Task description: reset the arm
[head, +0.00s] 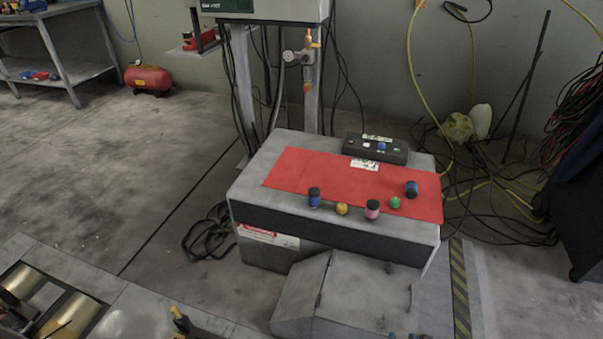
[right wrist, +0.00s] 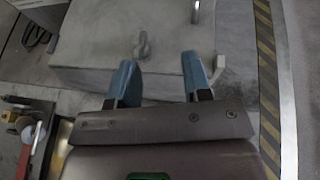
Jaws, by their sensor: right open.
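My right gripper (head: 407,336) barely shows at the bottom edge of the head view, where only its bluish fingertips can be seen. In the right wrist view, the right gripper (right wrist: 160,72) has its two blue fingers spread apart with nothing between them. Its fingers lie over the grey lower part of a metal cabinet (right wrist: 105,40), with a small handle (right wrist: 142,45) beyond the gap. I cannot tell whether the fingers touch it. My left gripper is not in view.
Metal rollers (head: 72,318) lie at bottom left. Cables (head: 510,205) spread over the floor at right. Floor at left is mostly clear.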

